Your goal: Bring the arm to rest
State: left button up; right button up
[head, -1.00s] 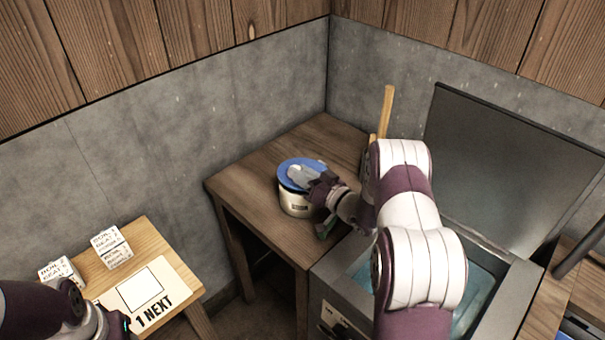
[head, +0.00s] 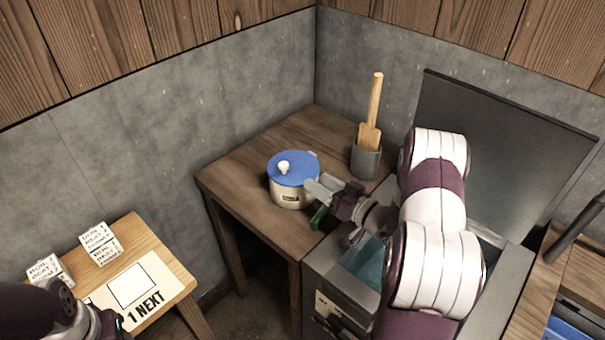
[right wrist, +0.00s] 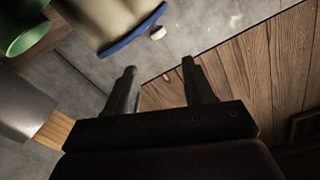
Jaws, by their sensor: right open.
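My right arm (head: 436,205) reaches in from the lower right over a grey open-lidded machine. Its gripper (head: 316,190) is open and empty, just right of a cream pot (head: 288,198) with a blue lid (head: 292,168) and white knob. In the right wrist view the two fingers (right wrist: 157,88) stand apart with nothing between them, and the pot (right wrist: 108,20) is beyond them at the upper left. My left arm shows only at the lower left corner; its fingers are not seen.
A wooden spatula (head: 369,115) stands in a grey holder (head: 366,160) on the corner table (head: 240,180). A green thing (head: 319,216) is beside the pot. The machine's raised lid (head: 500,150) stands behind my arm. A low table (head: 178,290) at left holds several white labelled blocks and a "1 NEXT" card.

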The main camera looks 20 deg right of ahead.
jog(key=shift+v, duration=1.3)
